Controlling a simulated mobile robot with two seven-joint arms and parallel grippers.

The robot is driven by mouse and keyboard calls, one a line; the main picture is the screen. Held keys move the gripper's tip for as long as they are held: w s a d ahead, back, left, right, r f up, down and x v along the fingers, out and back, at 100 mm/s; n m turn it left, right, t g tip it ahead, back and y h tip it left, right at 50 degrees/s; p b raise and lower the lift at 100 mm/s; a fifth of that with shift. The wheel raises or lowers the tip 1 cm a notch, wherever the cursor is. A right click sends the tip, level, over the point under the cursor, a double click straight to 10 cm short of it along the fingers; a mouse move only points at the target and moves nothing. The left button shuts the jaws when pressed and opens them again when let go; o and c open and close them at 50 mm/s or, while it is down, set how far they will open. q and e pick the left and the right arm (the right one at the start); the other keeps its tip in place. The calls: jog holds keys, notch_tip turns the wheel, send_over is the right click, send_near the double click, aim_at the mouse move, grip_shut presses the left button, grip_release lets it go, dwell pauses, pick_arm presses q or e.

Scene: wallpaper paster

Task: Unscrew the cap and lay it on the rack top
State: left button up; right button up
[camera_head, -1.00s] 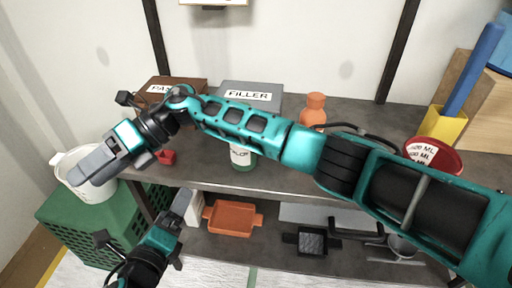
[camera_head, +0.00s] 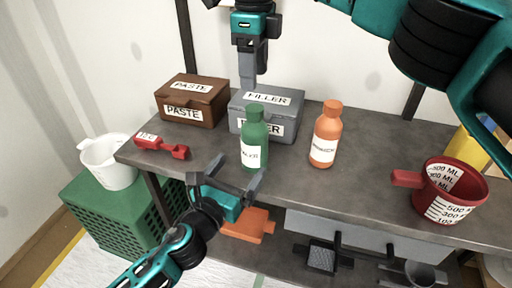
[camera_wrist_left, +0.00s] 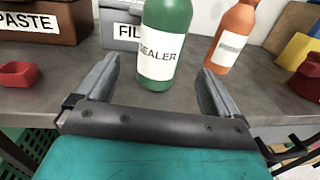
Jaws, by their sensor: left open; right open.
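The green sealer bottle (camera_head: 249,143) stands upright on the grey rack top (camera_head: 305,185). Its green cap (camera_head: 255,111) is on it. My left gripper (camera_head: 238,172) is open in front of the bottle. In the left wrist view the sealer bottle (camera_wrist_left: 165,45) appears centred between the spread fingers of the left gripper (camera_wrist_left: 160,72), just ahead of them, with its cap out of frame. My right gripper (camera_head: 248,82) points down from above, its tip just above and seemingly behind the cap; its finger gap is hard to see from here.
Behind stand a brown paste box (camera_head: 191,100) and a grey filler box (camera_head: 280,113). An orange bottle (camera_head: 326,135) is to the right, a red measuring cup (camera_head: 450,190) farther right. A red scoop (camera_head: 160,146) lies left. Trays sit on the lower shelf.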

aim_at(255, 147)
pick_arm(q)
jog(key=x, duration=0.9)
